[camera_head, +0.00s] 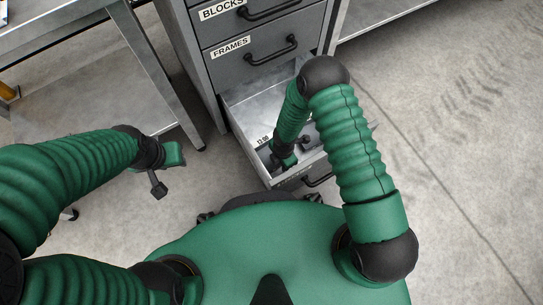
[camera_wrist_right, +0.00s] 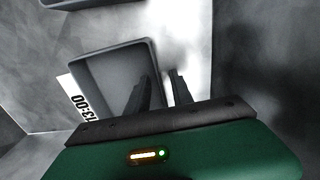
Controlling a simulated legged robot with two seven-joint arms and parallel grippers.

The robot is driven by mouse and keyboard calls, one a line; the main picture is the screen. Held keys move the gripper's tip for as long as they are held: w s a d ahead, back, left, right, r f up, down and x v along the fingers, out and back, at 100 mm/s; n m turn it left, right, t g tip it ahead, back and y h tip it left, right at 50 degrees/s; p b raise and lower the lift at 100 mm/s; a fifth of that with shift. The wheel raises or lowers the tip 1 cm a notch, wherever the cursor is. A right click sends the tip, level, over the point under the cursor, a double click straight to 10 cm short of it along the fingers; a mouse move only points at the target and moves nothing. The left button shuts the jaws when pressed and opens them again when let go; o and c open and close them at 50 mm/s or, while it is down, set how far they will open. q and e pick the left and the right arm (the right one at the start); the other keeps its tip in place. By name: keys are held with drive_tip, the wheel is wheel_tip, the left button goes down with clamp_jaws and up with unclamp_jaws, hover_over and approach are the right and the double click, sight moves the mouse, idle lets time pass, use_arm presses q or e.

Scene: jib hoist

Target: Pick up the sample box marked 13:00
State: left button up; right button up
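The sample box (camera_wrist_right: 105,72) is a grey, open-topped box with a white label reading 13:00 (camera_wrist_right: 78,104). It sits inside the open bottom drawer (camera_head: 241,108), and its label shows near the drawer's left side in the head view. My right gripper (camera_wrist_right: 161,88) reaches down into the drawer. Its two dark fingers are apart, one over the box's inside and one beyond its right wall. Whether they touch the wall is unclear. My right gripper in the head view (camera_head: 284,160) hides much of the box. My left gripper (camera_head: 166,170) hangs outside the drawer, to its left, with nothing visible in it.
Closed drawers labelled BLOCKS (camera_head: 222,9) and FRAMES (camera_head: 231,46) are above the open one. A metal table (camera_head: 150,75) stands at left, and a shelf or bench (camera_head: 375,15) at top right. Another dark container edge (camera_wrist_right: 80,3) shows in the wrist view. The floor at right is clear.

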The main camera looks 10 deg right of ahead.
drive_tip(key=shift+r, duration=0.15)
clamp_jaws()
idle(1.2)
